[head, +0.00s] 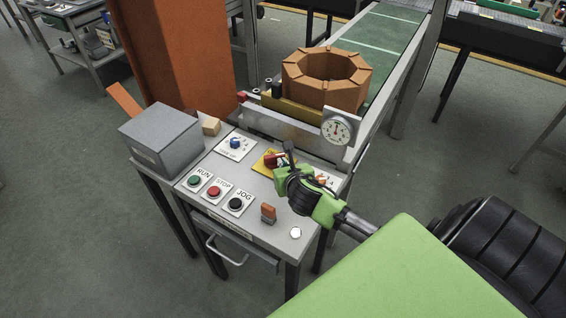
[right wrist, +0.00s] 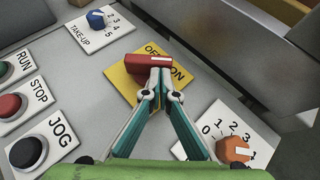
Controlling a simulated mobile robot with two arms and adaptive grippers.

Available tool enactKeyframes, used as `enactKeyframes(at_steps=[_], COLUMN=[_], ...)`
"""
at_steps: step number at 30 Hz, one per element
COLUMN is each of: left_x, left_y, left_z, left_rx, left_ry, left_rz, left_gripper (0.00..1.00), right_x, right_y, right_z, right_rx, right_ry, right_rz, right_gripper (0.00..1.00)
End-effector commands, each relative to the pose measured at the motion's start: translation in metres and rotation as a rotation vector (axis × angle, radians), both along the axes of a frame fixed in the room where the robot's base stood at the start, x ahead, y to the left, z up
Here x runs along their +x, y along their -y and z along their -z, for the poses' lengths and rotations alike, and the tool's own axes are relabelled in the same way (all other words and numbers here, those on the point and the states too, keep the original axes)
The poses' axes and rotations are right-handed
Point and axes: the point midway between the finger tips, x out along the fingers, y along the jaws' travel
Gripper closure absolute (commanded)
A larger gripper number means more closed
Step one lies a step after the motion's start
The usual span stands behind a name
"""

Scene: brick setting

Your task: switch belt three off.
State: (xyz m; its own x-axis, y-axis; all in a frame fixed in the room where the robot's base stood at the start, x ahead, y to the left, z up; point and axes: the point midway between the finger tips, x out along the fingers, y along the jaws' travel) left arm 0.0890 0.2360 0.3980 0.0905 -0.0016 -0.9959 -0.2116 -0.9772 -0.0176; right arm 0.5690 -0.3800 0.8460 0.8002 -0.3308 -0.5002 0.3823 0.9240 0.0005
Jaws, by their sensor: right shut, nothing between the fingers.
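A red rotary switch handle (right wrist: 120,64) sits on a yellow plate (right wrist: 120,85) marked OFF and ON in the right wrist view. The handle lies roughly crosswise, with a white mark at its right end, near the lettering. In the head view the red handle (head: 271,160) shows on the sloped console, just left of my right gripper (head: 283,168). My right gripper, also in the right wrist view (right wrist: 160,66), is shut and empty, its tips at the handle's right end; whether they touch it I cannot tell. Part of the lettering is hidden. My left gripper is not in view.
Nearby are a blue take-up knob (right wrist: 97,18), an orange numbered knob (right wrist: 233,149), and RUN (head: 194,180), STOP (head: 213,191) and JOG (head: 235,203) buttons. A grey box (head: 160,137) stands left. An orange ring (head: 300,92) and a dial gauge (head: 337,131) are behind.

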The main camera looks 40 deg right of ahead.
Motion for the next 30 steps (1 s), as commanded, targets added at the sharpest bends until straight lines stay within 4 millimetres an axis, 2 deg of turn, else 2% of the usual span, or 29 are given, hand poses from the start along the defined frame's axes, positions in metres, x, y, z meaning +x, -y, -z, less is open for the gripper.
enactKeyframes(at_steps=[13,30], left_x=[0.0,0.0], left_y=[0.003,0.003], left_z=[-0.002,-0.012], left_rx=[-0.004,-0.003], left_ry=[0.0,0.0], left_rz=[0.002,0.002], left_gripper=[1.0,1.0], right_x=[0.0,0.0], right_y=[0.001,0.004], right_z=[0.0,-0.001], right_rx=[-0.001,-0.003], right_ry=[-0.001,-0.002], right_rz=[-0.008,-0.106], right_gripper=[1.0,1.0])
